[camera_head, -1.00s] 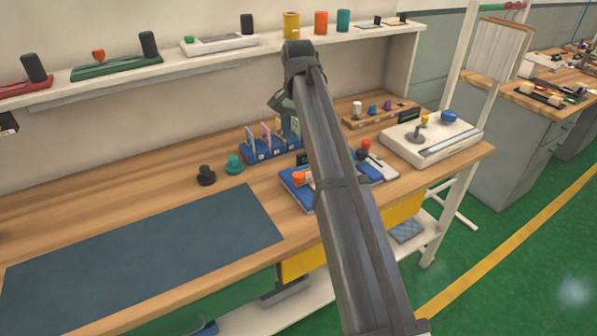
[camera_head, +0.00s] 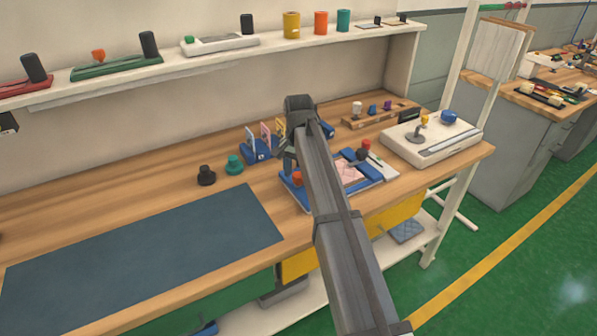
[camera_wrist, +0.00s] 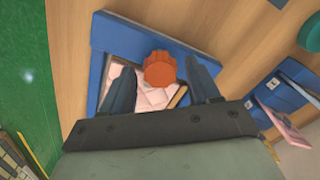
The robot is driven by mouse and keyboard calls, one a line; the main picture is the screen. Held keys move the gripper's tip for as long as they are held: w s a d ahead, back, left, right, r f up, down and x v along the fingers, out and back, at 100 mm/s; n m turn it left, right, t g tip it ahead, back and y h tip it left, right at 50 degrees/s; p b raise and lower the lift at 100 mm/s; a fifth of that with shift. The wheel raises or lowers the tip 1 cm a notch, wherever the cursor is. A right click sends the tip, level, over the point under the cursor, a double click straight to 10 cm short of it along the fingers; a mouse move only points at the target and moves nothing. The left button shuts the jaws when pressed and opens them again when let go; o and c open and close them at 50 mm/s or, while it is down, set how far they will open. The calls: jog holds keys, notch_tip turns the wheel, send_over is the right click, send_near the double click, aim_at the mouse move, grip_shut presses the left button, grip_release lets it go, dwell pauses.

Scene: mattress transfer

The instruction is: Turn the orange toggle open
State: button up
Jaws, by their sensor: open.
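The orange toggle (camera_wrist: 160,69) is a round, lobed knob on a blue frame (camera_wrist: 110,34) around a pale pink quilted pad (camera_wrist: 153,97). In the head view the toggle (camera_head: 297,178) shows at the frame's left, beside my arm. My gripper (camera_wrist: 160,78) is open in the wrist view, with one dark finger on each side of the toggle. I see gaps between the fingers and the toggle; they do not look in contact. The gripper's height over the toggle is hard to tell. In the head view my arm covers part of the frame.
A blue rack (camera_head: 257,151) with upright cards stands just left of my gripper. Black (camera_head: 206,175) and teal (camera_head: 235,165) knobs stand further left. A white console (camera_head: 432,138) stands at the right. The dark mat (camera_head: 140,255) is bare.

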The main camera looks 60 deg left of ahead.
jog(key=shift+f, duration=0.1)
jog(key=c, duration=1)
